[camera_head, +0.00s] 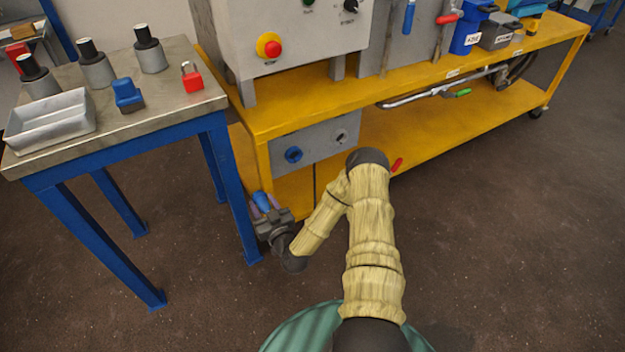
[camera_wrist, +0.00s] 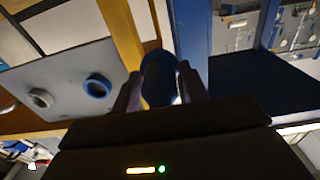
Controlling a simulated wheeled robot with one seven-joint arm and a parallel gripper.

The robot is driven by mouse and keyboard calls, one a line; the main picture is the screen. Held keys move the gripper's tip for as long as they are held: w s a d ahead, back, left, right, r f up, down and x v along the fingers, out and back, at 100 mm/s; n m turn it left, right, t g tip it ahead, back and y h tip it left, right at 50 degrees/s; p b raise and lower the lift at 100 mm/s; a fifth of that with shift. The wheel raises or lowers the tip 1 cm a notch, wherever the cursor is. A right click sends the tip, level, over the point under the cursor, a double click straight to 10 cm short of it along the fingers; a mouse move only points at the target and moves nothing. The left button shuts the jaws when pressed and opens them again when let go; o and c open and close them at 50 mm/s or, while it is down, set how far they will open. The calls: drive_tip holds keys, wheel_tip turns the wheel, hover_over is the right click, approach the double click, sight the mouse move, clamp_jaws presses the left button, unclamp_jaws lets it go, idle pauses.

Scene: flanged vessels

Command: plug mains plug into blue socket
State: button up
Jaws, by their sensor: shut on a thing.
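The blue socket (camera_head: 293,155) is on a grey panel (camera_head: 316,141) on the front of the yellow bench, left of a grey socket (camera_head: 341,136). In the wrist view the blue socket (camera_wrist: 97,86) lies left of my gripper, with the grey socket (camera_wrist: 40,98) further left. My gripper (camera_head: 265,203) is below and left of the panel, beside the table leg. It is shut on a blue plug (camera_head: 262,201), which also shows dark between the fingers in the wrist view (camera_wrist: 159,78). The plug is apart from the socket. Its front face is hard to see.
A blue-legged steel table (camera_head: 170,86) stands left, its near leg close to my gripper. It bears a grey tray (camera_head: 50,121), a blue block (camera_head: 128,95), a red padlock (camera_head: 192,77) and several cylinders. The yellow bench (camera_head: 420,90) runs right. The floor in front is clear.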

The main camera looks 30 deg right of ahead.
drive_tip(key=d+r+b, duration=0.2)
drive_tip(key=d, duration=0.6)
drive_tip(key=s+d+r+b, duration=0.1)
drive_tip(key=d+r+b, duration=0.1)
drive_tip(key=d, duration=0.5)
drive_tip(key=shift+s+d+r+b, duration=0.2)
drive_tip(key=shift+d+r+b, duration=0.2)
drive_tip(key=shift+r, duration=0.2)
drive_tip(key=shift+w+a, duration=0.1)
drive_tip(key=shift+w, duration=2.35)
drive_tip(key=shift+w, duration=1.3)
drive_tip(key=o, duration=1.4)
drive_tip(key=shift+c, duration=0.2)
drive_tip(key=shift+s, duration=0.2)
